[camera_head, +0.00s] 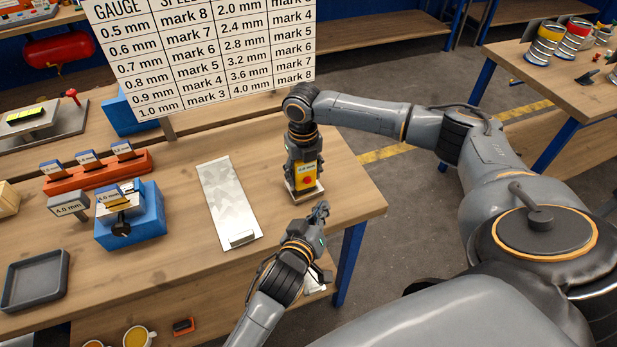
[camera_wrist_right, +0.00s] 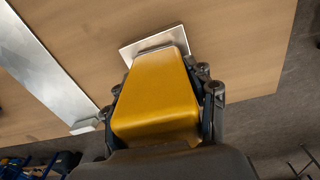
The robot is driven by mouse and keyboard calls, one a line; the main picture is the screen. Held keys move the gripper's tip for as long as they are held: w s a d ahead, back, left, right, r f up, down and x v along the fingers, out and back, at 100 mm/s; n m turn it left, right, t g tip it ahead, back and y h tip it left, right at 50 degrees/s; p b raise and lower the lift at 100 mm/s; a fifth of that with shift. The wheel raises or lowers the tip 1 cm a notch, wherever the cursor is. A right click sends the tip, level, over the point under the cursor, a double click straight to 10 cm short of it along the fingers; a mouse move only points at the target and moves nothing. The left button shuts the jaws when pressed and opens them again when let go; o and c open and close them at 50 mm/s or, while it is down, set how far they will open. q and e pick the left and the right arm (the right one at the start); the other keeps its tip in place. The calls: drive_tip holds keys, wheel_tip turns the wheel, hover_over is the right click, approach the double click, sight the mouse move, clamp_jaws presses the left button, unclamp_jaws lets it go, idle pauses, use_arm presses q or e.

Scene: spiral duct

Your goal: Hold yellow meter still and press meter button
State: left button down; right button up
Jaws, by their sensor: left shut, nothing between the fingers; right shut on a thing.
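The yellow meter (camera_head: 306,173) stands on a small pale plate near the right end of the workbench. Its small screen and red button (camera_head: 307,180) face the head camera. My right gripper (camera_head: 303,160) comes down from above and is shut on the meter. In the right wrist view the meter (camera_wrist_right: 160,92) sits between the fingers, over the pale plate (camera_wrist_right: 146,45). My left gripper (camera_head: 320,211) is shut and empty, in front of the meter and a little below it in the picture, apart from the red button.
A metal sheet (camera_head: 228,200) lies left of the meter. A blue block fixture (camera_head: 131,222), a red rack (camera_head: 97,175) and a grey tray (camera_head: 36,279) are further left. A gauge chart (camera_head: 205,50) stands behind. The workbench's right edge is close to the meter.

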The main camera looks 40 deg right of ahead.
use_arm(q)
drive_tip(key=shift+w, duration=0.1)
use_arm(e)
drive_tip(key=shift+s+f, duration=0.2)
drive_tip(key=shift+f, duration=0.05)
drive_tip(key=o, duration=1.4)
use_arm(q)
drive_tip(key=shift+w+f, duration=0.1)
use_arm(e)
drive_tip(key=shift+w, duration=0.15)
drive_tip(key=shift+r, duration=0.15)
